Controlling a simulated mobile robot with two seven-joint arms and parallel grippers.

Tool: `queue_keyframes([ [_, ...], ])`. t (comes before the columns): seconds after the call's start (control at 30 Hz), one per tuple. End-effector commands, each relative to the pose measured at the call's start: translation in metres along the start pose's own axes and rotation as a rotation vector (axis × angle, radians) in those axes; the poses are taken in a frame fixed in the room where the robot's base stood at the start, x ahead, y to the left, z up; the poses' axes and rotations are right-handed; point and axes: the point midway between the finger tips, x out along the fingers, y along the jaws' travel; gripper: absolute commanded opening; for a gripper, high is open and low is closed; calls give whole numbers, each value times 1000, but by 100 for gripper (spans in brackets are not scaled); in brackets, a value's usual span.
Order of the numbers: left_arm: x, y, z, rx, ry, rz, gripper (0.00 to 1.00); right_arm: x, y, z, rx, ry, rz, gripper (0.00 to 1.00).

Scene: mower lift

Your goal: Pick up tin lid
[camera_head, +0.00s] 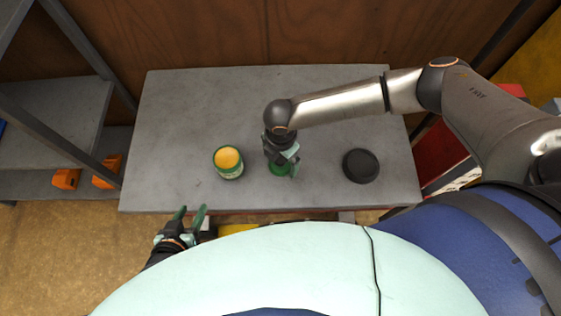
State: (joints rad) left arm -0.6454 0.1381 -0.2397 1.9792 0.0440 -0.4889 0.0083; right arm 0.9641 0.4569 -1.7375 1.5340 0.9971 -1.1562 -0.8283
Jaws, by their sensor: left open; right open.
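An open tin (228,162) with a green and white side and yellow contents stands on the grey table, left of its middle. A small green disc, which looks like the tin lid (278,171), lies on the table to the right of the tin. My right gripper (286,167) is open over the lid, pointing down, and partly hides it. Whether the fingers touch the lid I cannot tell. My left gripper (189,216) is open and empty at the table's front edge, left of and nearer than the tin.
A black round object (361,166) lies on the grey table (200,100), right of the lid. The back and left of the table are clear. A metal shelf (50,130) with orange items (107,171) stands at the left. A wooden wall is behind.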

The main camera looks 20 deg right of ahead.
Motion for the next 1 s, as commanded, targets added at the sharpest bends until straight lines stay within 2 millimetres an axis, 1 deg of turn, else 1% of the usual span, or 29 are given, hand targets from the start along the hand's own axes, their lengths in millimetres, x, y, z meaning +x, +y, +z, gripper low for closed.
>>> queue_keyframes([
  [0.1, 0, 0, -1, 1, 1, -1, 50, 0, 0, 0, 0, 0, 0, 99],
  [0.8, 0, -4, -2, 2, 3, -9, 50, 0, 0, 0, 1, -1, 0, 20],
  [1.0, 0, -5, -2, 2, 3, -9, 50, 0, 0, 1, 1, -1, 0, 18],
])
